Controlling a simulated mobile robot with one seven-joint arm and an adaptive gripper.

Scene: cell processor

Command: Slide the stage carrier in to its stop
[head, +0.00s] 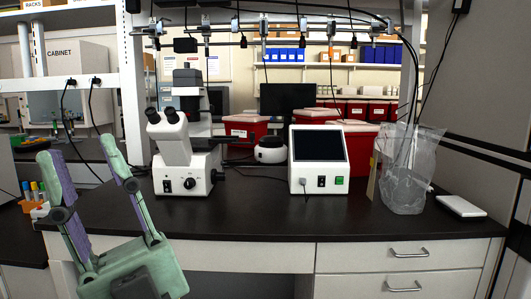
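A white microscope (184,150) with twin eyepieces stands upright on the black bench. Dark stage parts (237,161) stick out to its right at mid-height. I cannot tell which part is the stage carrier or how far in it sits, because the area is small and partly hidden by the microscope body. My green gripper (77,148) with purple finger pads is at the lower left, in front and to the left of the microscope. Its two fingers point up and stand wide apart, with nothing between them. It appears clear of the microscope.
A white box with a black screen (319,146) stands right of the microscope. A round white device (271,150) and red bins (247,129) are behind. The bench front (300,222) is clear.

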